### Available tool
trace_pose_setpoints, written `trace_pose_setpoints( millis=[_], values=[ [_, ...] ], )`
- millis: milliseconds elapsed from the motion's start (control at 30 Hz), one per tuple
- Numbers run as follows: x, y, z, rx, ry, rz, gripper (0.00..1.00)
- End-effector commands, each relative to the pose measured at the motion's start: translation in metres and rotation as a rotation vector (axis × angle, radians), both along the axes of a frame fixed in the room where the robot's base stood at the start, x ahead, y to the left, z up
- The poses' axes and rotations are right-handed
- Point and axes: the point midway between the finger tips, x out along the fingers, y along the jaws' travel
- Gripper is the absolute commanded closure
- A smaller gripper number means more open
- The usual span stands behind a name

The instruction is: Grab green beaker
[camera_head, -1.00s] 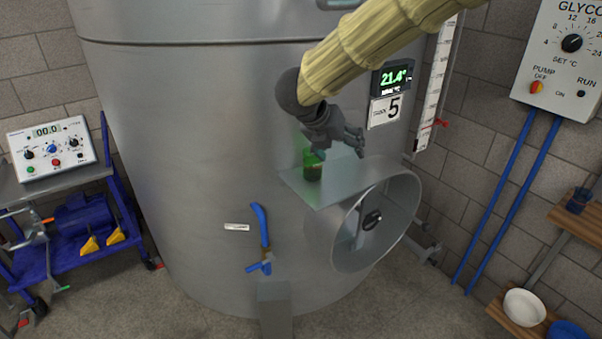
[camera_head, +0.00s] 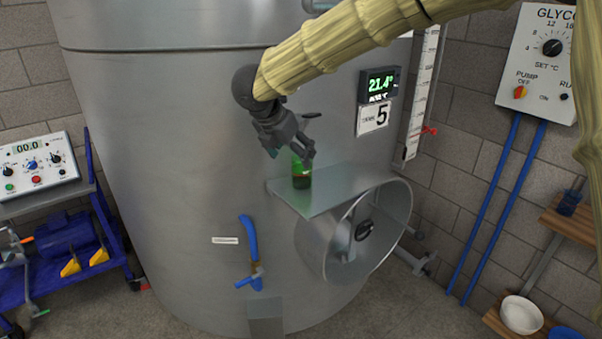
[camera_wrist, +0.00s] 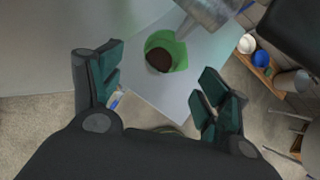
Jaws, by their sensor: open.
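The green beaker (camera_head: 301,176) stands upright on a small metal shelf (camera_head: 322,197) fixed to the big steel tank, with dark contents inside. In the wrist view the beaker (camera_wrist: 166,52) shows from above, beyond and between my open fingers. My gripper (camera_head: 290,152) is open and empty, just above and beside the beaker in the head view. In the wrist view my gripper (camera_wrist: 160,95) has its teal-padded fingers wide apart. Whether a finger touches the beaker cannot be told.
The steel tank (camera_head: 170,150) stands close behind the shelf. A round manway (camera_head: 368,232) sits below it and a blue-handled valve (camera_head: 250,250) lower left. A temperature display (camera_head: 380,84) is at upper right. A blue cart (camera_head: 62,235) stands left, wooden shelves (camera_head: 572,222) right.

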Motion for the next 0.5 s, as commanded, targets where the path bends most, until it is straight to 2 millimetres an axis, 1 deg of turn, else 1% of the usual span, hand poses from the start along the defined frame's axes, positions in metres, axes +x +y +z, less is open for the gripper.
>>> trace_pose_setpoints(
  millis=[267, 433, 500],
  values=[
    [0.008, -0.006, -0.010, 0.000, 0.000, 0.001, 0.24],
    [0.018, -0.014, -0.023, -0.002, 0.001, 0.001, 0.24],
    [0.023, -0.017, -0.033, -0.002, 0.003, 0.001, 0.24]
  ],
)
